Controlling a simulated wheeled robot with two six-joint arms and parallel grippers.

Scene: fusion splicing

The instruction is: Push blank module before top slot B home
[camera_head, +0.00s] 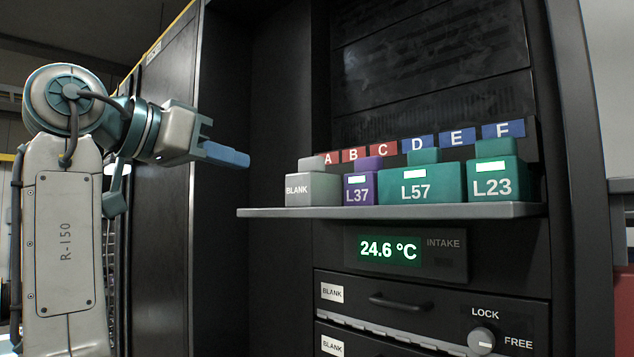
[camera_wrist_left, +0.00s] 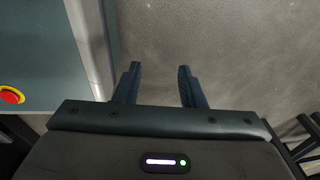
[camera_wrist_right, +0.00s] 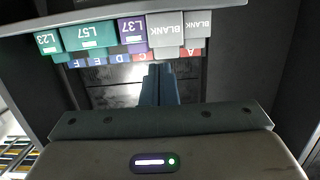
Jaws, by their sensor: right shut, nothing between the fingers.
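In the head view a grey blank module (camera_head: 312,190) stands on the shelf left of the purple L37 module (camera_head: 361,188). The right wrist view is upside down and shows two grey blanks; the one next to L37 (camera_wrist_right: 166,28) looks larger and nearer than the one by label A (camera_wrist_right: 200,22). The second is not clearly seen in the head view. Label B is hidden in the right wrist view. My right gripper (camera_head: 247,160) is shut and empty, left of the blank with a visible gap; its fingers also show in the right wrist view (camera_wrist_right: 159,68). My left gripper (camera_wrist_left: 159,70) is open and empty.
The shelf (camera_head: 390,211) also holds teal L57 (camera_head: 421,185) and L23 (camera_head: 493,182) modules. Lettered tags run behind. Below are a 24.6 °C display (camera_head: 388,250), a handled drawer (camera_head: 400,303) and a lock knob (camera_head: 481,340). A red button (camera_wrist_left: 11,96) shows in the left wrist view.

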